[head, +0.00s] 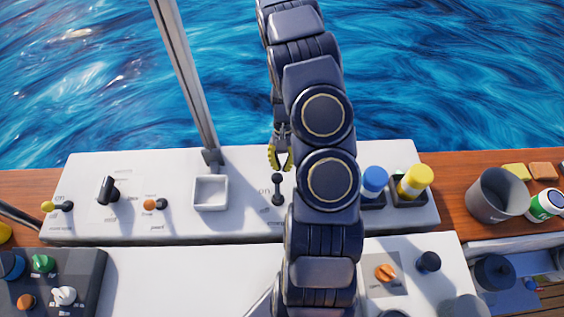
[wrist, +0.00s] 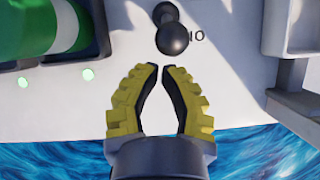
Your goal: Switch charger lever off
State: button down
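A black lever with a rounded knob (head: 278,190) stands on the white panel just left of my arm, with "ON" printed beside it. In the wrist view the same lever (wrist: 172,36) is just beyond my fingertips, and its knob points toward them. I cannot read a label naming it as the charger. My gripper (head: 280,166) has yellow-backed fingers and is over the panel's far part. In the wrist view my gripper (wrist: 160,68) is partly open, with a narrow gap between the tips. It is empty and appears apart from the lever. My arm hides the panel right of the lever.
A square white tray (head: 210,192) and a metal post (head: 188,80) stand left of the lever. Blue (head: 375,180) and yellow (head: 416,180) capped cylinders stand right of my arm. Water lies beyond the panel.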

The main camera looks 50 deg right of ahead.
jog(key=shift+a, duration=0.1)
jog(key=shift+s+r, duration=0.15)
jog(key=shift+s+a+r+t+h, duration=0.35)
jog(key=shift+a+t+h, duration=0.05)
jog(key=shift+t+h, duration=0.3)
jog(key=shift+s+a+r, duration=0.1)
jog(key=shift+a+r, duration=0.05)
jog(key=shift+s+a+r+t+h, duration=0.3)
jog(key=shift+s+a+r, duration=0.15)
jog(key=shift+s+a, duration=0.35)
jog(key=shift+s+a+r, duration=0.15)
jog(key=shift+s+a, duration=0.5)
jog(key=shift+s, duration=0.05)
jog(key=shift+r, duration=0.15)
jog(key=shift+r, duration=0.65)
